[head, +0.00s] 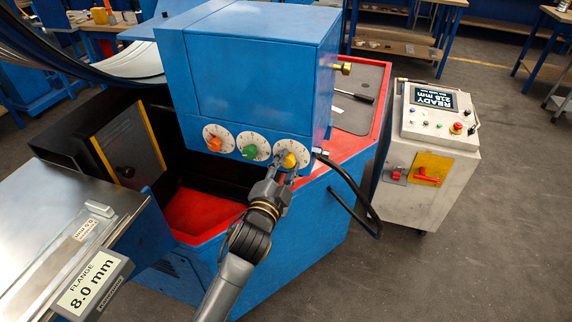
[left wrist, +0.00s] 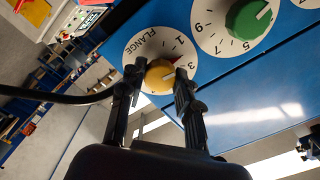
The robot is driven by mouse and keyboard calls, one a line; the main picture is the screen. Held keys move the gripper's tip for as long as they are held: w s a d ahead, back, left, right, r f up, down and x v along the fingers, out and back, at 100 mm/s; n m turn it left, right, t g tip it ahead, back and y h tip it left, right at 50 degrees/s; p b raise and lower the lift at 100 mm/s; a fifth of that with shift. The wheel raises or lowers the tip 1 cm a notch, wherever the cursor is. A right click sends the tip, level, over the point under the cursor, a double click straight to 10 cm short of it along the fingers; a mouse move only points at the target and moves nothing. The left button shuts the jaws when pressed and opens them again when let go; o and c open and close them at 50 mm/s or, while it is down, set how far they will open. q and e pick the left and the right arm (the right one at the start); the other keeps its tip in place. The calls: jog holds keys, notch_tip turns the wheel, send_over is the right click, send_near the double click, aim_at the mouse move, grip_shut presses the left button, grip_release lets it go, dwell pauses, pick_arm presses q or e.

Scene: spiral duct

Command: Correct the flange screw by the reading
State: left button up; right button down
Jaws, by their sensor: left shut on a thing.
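The yellow flange knob (head: 290,159) is the rightmost of three knobs on the blue box's lower front edge. In the left wrist view the yellow knob (left wrist: 158,80) sits on a white dial (left wrist: 146,45) marked FLANGE, with 1 and 3 readable and a small red mark near them. My left gripper (head: 284,167) is shut on this knob, one finger on each side, as the left wrist view shows. The knob's exact setting is partly hidden by the fingers. A display (head: 91,287) at lower left reads FLANGE 8.0 mm. My right gripper is not in view.
An orange knob (head: 214,144) and a green knob (head: 250,151) sit left of the yellow one. A black cable (head: 355,190) hangs just right of it. A control stand (head: 430,140) at right shows READY and 218 mm. Open floor lies at lower right.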

pick_arm(q)
jog(key=shift+f, duration=0.1)
jog(key=o, duration=1.1)
jog(key=shift+o, duration=0.2)
jog(key=v, duration=1.2)
jog(key=s+a+f+n+g+y, duration=0.1)
jog(key=s+a+f+n+g, duration=0.15)
jog(key=f, duration=0.95)
jog(key=s+a+f+n+g+y, duration=0.1)
jog(key=s+a+f+g, duration=0.15)
jog(key=f, duration=0.95)
jog(key=s+a+f+n+g+y, duration=0.1)
jog(key=s+a+f+n+g, duration=0.15)
jog(key=f, duration=1.05)
jog(key=s+a+f+n+g+y, duration=0.15)
jog(key=s+a+f+g, duration=0.3)
jog(key=s+f, duration=0.8)
jog(key=s+a+f+n+g, duration=0.2)
jog(key=s+f, duration=0.3)
jog(key=s, duration=0.5)
jog(key=s+a+f+n+g+y, duration=0.1)
jog(key=s+a+f, duration=0.3)
jog(key=s, duration=0.7)
jog(key=shift+s+a+f+n+g, duration=0.2)
jog(key=shift+a+f+n+g, duration=0.15)
jog(key=shift+a+n+g, duration=0.35)
